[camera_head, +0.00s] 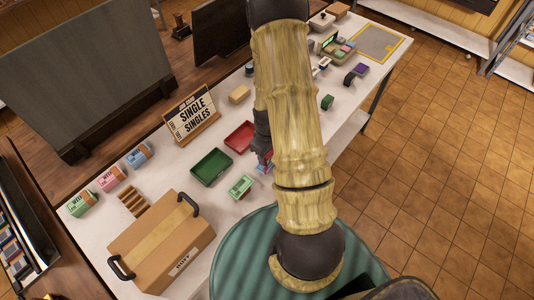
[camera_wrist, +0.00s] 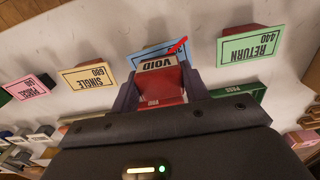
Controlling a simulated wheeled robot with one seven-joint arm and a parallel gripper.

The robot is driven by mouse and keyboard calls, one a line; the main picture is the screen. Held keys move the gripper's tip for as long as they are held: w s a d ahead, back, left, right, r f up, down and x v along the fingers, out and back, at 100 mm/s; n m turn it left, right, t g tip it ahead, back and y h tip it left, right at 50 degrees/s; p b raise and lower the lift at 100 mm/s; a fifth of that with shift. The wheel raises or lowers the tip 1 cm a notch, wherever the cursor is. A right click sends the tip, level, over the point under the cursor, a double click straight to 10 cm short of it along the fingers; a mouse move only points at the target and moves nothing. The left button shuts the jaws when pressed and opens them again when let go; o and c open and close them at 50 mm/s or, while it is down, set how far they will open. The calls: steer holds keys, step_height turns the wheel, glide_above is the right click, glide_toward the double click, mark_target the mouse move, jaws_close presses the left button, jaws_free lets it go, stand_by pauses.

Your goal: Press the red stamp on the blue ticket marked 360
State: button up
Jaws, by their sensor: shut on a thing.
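My gripper (camera_wrist: 158,88) is shut on a red stamp (camera_wrist: 160,87), with a finger on each side of it. The stamp has a pale label reading VOID. The blue ticket (camera_wrist: 148,53) shows just beyond the stamp in the wrist view, partly covered by it. I cannot tell whether the stamp touches the ticket. In the head view my arm largely hides my gripper, and a small patch of red and blue shows beside it.
In the wrist view a yellow SINGLE 680 ticket (camera_wrist: 87,77) and a pink ticket (camera_wrist: 34,88) are left, a green RETURN 440 ticket (camera_wrist: 250,46) right. The head view shows a red tray (camera_head: 240,137), a green tray (camera_head: 211,167) and a large box (camera_head: 160,243).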

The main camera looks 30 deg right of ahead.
steer(key=shift+r+p, duration=1.9)
steer(key=shift+r, duration=0.85)
